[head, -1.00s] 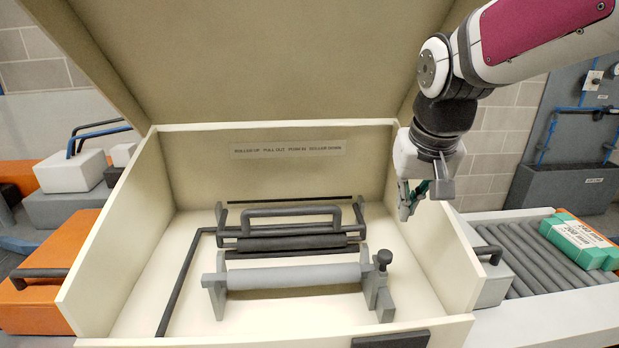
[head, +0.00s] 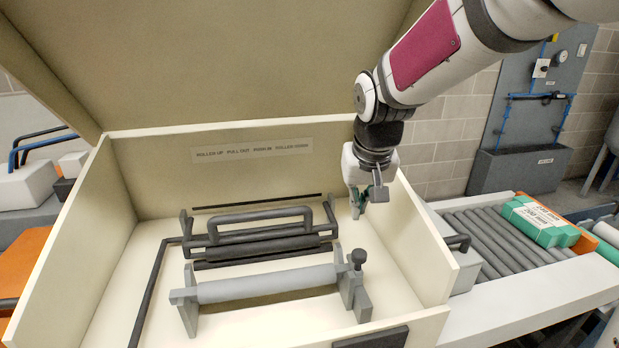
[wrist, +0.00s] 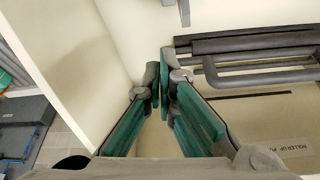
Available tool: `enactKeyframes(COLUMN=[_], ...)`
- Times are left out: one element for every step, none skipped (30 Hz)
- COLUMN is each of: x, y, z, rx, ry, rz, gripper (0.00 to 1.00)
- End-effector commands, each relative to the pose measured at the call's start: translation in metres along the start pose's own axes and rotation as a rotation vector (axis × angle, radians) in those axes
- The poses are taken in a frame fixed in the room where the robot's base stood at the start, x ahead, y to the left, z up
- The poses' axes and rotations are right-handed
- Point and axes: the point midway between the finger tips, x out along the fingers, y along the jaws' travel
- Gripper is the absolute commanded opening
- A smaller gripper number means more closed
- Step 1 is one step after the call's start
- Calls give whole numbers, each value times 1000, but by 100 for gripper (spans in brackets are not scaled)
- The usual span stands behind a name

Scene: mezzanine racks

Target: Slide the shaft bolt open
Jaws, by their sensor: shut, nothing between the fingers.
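A light grey shaft (head: 265,283) lies across the open cream box between two grey end brackets. At its right end a dark grey knob (head: 358,257) stands up on the right bracket (head: 355,295); this looks like the shaft bolt. My gripper (head: 358,210) is inside the box near the right wall, pointing down, above the knob in the picture and apart from it. In the wrist view its green-padded fingers (wrist: 167,72) are together and empty. The knob is not clear in the wrist view; a grey part (wrist: 184,12) shows at its top edge.
A dark frame with a handle (head: 262,222) and dark roller lies behind the shaft. The box's right wall (head: 415,235) is close to my gripper, and its lid (head: 230,60) stands open above. Green-and-white boxes (head: 540,222) sit on a roller conveyor at right.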

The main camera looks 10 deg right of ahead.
Motion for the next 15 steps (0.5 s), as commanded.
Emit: enactKeyframes(x=[12,17,26,31,37,44,50,55,47,44,43,41,41,40,40], y=[0,0,0,0,0,0,0,0,0,0,1,0,0,0,0], z=[1,2,2,2,1,1,1,1,10,15,19,24,27,30,33], rx=[0,0,0,0,0,-1,-1,-1,-2,-2,-2,-1,0,0,-1], ry=[-6,-7,-7,-6,-6,-5,-5,-5,-2,-1,-1,1,0,-1,-1], rz=[1,1,1,1,1,1,1,1,1,1,1,0,0,0,1], gripper=[0,0,0,0,0,0,0,0,0,0,0,0,0,0,0])
